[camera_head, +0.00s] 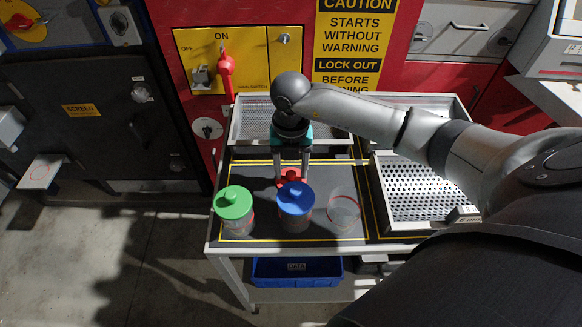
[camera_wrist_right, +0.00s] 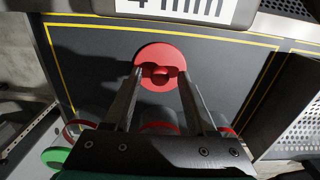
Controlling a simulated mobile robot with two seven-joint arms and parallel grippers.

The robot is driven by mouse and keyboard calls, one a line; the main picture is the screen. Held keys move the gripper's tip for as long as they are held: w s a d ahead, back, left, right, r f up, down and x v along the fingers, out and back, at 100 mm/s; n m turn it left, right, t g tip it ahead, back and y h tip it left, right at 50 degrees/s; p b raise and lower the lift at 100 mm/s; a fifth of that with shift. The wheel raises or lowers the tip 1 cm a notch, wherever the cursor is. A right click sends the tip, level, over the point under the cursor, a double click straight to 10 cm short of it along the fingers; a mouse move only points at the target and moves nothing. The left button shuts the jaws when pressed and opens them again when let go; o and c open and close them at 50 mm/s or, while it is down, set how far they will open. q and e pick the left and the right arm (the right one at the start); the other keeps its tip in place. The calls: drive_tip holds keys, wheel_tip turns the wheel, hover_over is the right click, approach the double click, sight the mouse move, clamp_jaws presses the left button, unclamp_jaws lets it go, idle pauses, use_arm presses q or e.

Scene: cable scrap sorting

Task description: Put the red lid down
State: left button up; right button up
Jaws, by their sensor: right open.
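The red lid (camera_head: 292,178) appears to lie flat, knob up, on the dark mat (camera_head: 262,229), behind the blue-lidded jar. In the right wrist view the lid (camera_wrist_right: 160,52) shows as a red disc with a round knob. My right gripper (camera_head: 291,166) is directly over it, pointing down. In the wrist view its two fingers (camera_wrist_right: 160,82) are apart, one on each side of the knob. I cannot tell whether they touch the lid. A clear open jar (camera_head: 344,212) stands at the right of the row. My left gripper is not in view.
A jar with a green lid (camera_head: 234,203) and a jar with a blue lid (camera_head: 295,198) stand close in front of the gripper. Perforated metal trays (camera_head: 421,229) border the mat at the back and right. A blue bin (camera_head: 297,271) sits below the table.

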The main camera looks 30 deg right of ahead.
sight(291, 173)
drive_tip(key=shift+r, duration=0.3)
wheel_tip(291, 173, up, 12)
drive_tip(key=p, duration=0.2)
drive_tip(key=shift+f, duration=0.15)
idle(0.4)
